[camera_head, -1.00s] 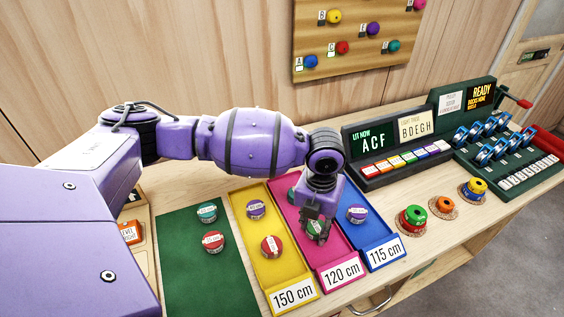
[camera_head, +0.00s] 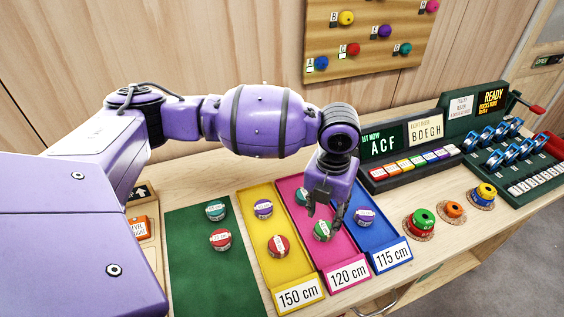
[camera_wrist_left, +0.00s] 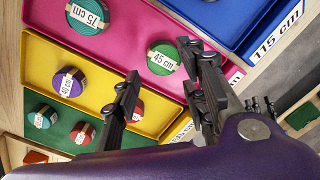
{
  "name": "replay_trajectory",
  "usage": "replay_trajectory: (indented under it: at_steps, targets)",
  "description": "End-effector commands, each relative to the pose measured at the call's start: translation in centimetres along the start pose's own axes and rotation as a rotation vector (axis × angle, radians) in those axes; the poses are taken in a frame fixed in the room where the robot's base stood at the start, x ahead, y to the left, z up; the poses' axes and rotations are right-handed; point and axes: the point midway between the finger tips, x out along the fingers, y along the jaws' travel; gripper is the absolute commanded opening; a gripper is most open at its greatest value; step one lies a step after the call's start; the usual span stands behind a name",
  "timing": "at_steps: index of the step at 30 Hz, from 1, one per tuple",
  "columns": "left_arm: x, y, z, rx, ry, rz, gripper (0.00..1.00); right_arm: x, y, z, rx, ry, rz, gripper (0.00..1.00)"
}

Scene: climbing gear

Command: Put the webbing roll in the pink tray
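The pink tray (camera_head: 340,249), labelled 120 cm, lies between the yellow and blue trays. A green webbing roll (camera_head: 322,231) with a pale band lies in its front part; in the left wrist view the band on this roll (camera_wrist_left: 163,58) reads 45 cm. A teal roll (camera_head: 301,196), banded 75 cm, lies farther back in the same tray, partly hidden by my arm in the head view. My left gripper (camera_head: 322,219) is open and empty above the green roll, its fingers apart in the left wrist view (camera_wrist_left: 160,62). My right gripper is not in view.
The yellow tray (camera_head: 288,274) holds a purple and a red roll. The blue tray (camera_head: 378,240) holds a purple roll. A green mat (camera_head: 205,285) bears a teal and a red roll. Spools (camera_head: 421,222) stand to the right, before a lettered panel (camera_head: 385,146).

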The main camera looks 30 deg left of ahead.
Motion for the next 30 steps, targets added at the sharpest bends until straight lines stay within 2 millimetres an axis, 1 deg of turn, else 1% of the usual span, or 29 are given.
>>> replay_trajectory:
  at_steps: [1, 3, 6, 10, 15, 30]
  targets:
    - [-1.5, -0.1, 0.2, 0.002, -0.008, -0.002, 0.40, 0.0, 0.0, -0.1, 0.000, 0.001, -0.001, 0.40]
    - [-3.0, -0.1, 0.2, 0.001, -0.007, -0.002, 0.40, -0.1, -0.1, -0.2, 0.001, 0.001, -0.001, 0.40]
    - [-4.7, -0.1, 0.2, 0.000, -0.006, -0.001, 0.40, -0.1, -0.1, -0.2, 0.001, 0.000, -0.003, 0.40]
    - [-6.1, -0.1, 0.1, 0.000, -0.003, -0.001, 0.40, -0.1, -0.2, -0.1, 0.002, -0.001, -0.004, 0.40]
    - [-6.8, -0.1, 0.1, 0.000, -0.002, -0.001, 0.40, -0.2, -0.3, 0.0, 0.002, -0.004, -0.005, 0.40]
    - [-6.7, 0.0, 0.0, 0.000, 0.000, -0.001, 0.40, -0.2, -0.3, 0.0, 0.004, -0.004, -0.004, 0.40]
